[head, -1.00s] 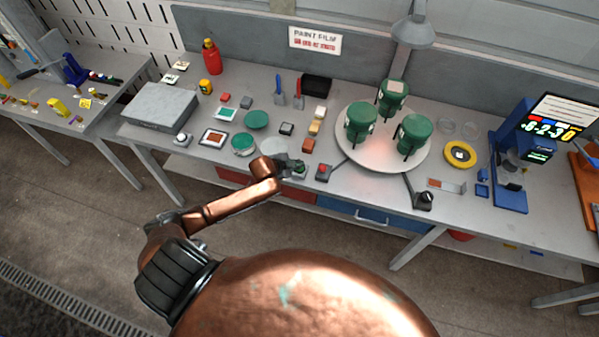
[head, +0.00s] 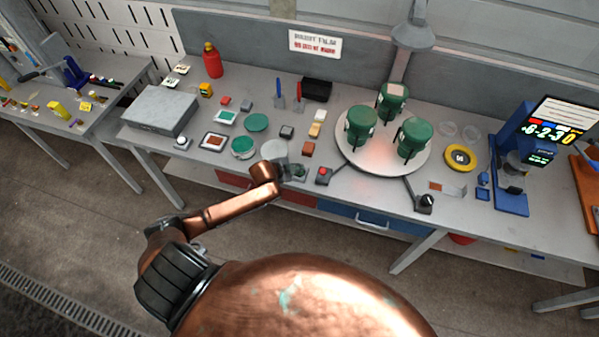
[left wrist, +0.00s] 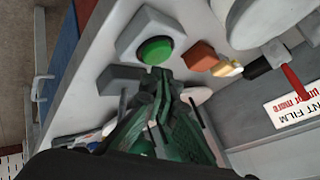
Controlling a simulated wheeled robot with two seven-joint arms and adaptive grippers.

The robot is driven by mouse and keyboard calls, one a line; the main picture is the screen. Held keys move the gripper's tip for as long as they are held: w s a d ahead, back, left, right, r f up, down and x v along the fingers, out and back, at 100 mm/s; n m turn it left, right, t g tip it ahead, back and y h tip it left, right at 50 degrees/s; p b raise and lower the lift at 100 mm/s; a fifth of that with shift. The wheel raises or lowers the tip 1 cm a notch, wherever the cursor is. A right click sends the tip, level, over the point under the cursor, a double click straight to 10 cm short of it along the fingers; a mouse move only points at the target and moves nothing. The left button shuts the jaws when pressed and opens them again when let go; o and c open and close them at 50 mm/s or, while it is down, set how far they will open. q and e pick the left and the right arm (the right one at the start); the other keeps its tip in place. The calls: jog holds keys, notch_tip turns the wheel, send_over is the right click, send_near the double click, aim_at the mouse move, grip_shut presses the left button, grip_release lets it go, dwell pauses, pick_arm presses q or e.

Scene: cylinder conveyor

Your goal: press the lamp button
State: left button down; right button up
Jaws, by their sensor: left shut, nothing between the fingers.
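A green domed button (left wrist: 155,50) on a grey box shows in the left wrist view, just beyond my fingertips. In the head view it is mostly hidden by my left gripper (head: 296,172) at the table's front edge. The left gripper (left wrist: 160,78) is shut and empty, its tips at the near edge of the button's box; I cannot tell whether they touch it. A grey lamp (head: 413,34) hangs above the round turntable (head: 350,160), which has a pinkish glow near its middle. My right gripper is not in view.
A box with a red button (head: 324,174) stands just right of the gripper. An orange-brown block (head: 308,148) lies behind it. Three green canisters (head: 361,125) stand on the turntable. A grey round plate (head: 274,150) lies close behind my gripper.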

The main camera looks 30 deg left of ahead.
pick_arm(q)
jog(key=shift+f, duration=0.2)
dwell(0.4)
jog(key=shift+f, duration=0.25)
jog(key=shift+f, duration=0.3)
dwell(0.4)
jog(key=shift+r+p, duration=0.75)
notch_tip(320, 180, up, 6)
jog(key=p, duration=0.6)
dwell(1.4)
